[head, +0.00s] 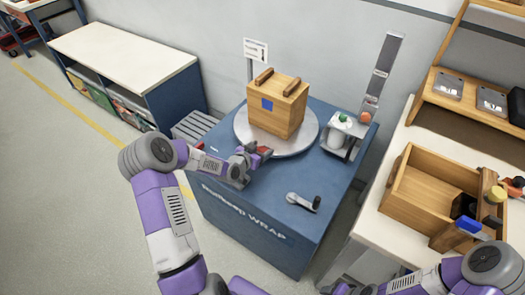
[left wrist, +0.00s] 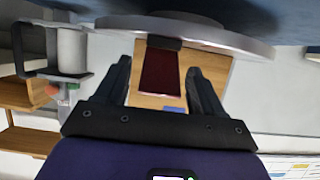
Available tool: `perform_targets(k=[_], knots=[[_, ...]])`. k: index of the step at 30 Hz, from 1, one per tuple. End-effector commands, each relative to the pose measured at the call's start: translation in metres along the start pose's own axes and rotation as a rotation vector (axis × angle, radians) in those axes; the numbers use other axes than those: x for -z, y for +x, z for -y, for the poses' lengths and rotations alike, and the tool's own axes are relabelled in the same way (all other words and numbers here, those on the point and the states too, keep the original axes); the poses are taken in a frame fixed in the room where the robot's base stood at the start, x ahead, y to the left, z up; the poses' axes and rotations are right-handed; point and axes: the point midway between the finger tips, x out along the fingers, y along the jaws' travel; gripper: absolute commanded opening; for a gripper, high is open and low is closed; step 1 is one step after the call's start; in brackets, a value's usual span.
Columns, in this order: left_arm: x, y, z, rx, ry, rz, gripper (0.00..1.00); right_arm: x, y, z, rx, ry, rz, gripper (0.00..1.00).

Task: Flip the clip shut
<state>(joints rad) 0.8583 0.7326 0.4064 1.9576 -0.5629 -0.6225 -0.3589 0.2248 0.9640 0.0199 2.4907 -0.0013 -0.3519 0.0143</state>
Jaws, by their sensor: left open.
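The clip (head: 265,151) is a small red flap at the front rim of the round grey turntable (head: 298,144). In the left wrist view the clip (left wrist: 160,72) is a dark red plate standing out from a dark hinge at the turntable's rim (left wrist: 190,28). My left gripper (head: 256,150) is at the clip, with its fingers open. In the left wrist view the clip lies between the open fingers (left wrist: 158,66), with gaps on both sides. A wooden box (head: 277,115) with a blue patch stands on the turntable. My right gripper (head: 342,288) is partly cut off at the bottom edge.
The blue wrapping machine (head: 262,232) carries the turntable, a grey lever (head: 302,201) and a film carriage (head: 343,136) beside a tall mast. A wooden crate (head: 415,190) with tools stands on the right bench. A white-topped cabinet (head: 125,52) is at the left. Floor at left is clear.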

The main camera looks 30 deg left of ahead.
Motion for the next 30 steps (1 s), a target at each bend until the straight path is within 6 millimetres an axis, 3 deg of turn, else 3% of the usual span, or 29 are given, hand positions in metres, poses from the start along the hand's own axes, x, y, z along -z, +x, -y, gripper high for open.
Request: perform_targets(k=[4,13,24,30], knots=[[-0.0007,0.0129,-0.0002,0.0,-0.002,0.0,0.68,0.0001,0.0046,-0.0017,0.0,0.0,0.0,0.59],[-0.0002,0.0148,-0.0002,0.0,-0.002,0.002,0.68,0.0001,0.0044,-0.0016,0.0,0.0,0.0,0.59],[-0.0001,0.0146,-0.0002,0.0,-0.002,0.001,0.12,0.0001,0.0045,-0.0017,0.0,0.0,0.0,0.59],[0.0012,0.0146,-0.0003,0.0,-0.001,0.009,0.12,0.0,0.0029,-0.0011,0.0,0.0,0.0,0.59]])
